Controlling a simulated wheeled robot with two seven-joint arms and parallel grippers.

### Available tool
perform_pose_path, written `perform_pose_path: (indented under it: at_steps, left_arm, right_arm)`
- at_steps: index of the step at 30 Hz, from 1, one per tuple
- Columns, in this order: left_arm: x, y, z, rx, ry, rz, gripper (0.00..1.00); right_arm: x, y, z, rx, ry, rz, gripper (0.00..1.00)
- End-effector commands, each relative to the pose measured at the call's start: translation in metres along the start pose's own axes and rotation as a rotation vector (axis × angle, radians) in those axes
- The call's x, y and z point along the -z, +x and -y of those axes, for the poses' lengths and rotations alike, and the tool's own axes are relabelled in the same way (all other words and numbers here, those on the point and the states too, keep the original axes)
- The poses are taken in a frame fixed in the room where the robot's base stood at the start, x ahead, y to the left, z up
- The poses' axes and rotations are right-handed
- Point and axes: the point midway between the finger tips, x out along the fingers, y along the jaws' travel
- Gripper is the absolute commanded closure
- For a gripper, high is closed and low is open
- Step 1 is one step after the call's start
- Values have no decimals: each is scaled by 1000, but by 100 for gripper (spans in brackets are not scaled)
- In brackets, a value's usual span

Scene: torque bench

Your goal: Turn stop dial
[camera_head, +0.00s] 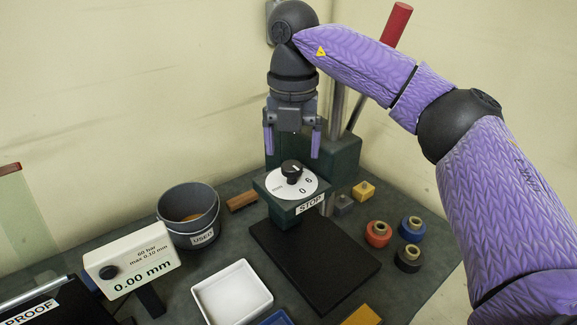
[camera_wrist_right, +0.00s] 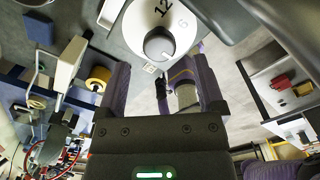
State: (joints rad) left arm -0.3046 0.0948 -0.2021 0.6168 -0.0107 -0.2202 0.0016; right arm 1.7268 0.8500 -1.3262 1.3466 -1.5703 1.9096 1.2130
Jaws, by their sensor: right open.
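The stop dial is a white disc (camera_head: 279,189) with printed numbers and a black knob (camera_head: 292,170) at its centre. It sits on top of a dark green block (camera_head: 285,212) labelled STOP, in the middle of the head view. My right gripper (camera_head: 292,143) points down just above the dial, its purple fingers open and apart, with nothing between them. In the right wrist view the knob (camera_wrist_right: 158,45) shows at the top, beyond the open fingers. The knob and the fingers look apart. My left gripper is not in view.
A grey bucket (camera_head: 188,228) labelled USED and a gauge box (camera_head: 132,262) reading 0.00 mm stand left. A white tray (camera_head: 232,293) is in front. Red (camera_head: 378,234), blue (camera_head: 411,229) and black (camera_head: 407,258) spools stand right. A press post with a red-ended lever (camera_head: 397,22) rises behind.

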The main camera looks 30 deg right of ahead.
Motion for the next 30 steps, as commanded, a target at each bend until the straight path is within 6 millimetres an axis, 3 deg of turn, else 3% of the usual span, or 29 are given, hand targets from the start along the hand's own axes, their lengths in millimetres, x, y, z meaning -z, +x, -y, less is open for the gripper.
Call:
perform_pose_path:
  at_steps: [1,6,14,17,27,30]
  left_arm:
    - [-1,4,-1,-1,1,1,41]
    - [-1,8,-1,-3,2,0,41]
    - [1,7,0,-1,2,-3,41]
    - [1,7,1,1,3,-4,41]
    - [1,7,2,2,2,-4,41]
    - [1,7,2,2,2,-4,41]
  right_arm:
    - [0,13,1,3,0,-3,13]
    - [0,33,0,1,1,-1,13]
    - [0,35,0,0,0,0,13]
    - [0,35,0,0,0,-1,30]
    - [0,35,0,0,0,-1,100]
    - [0,35,0,0,-1,-1,100]
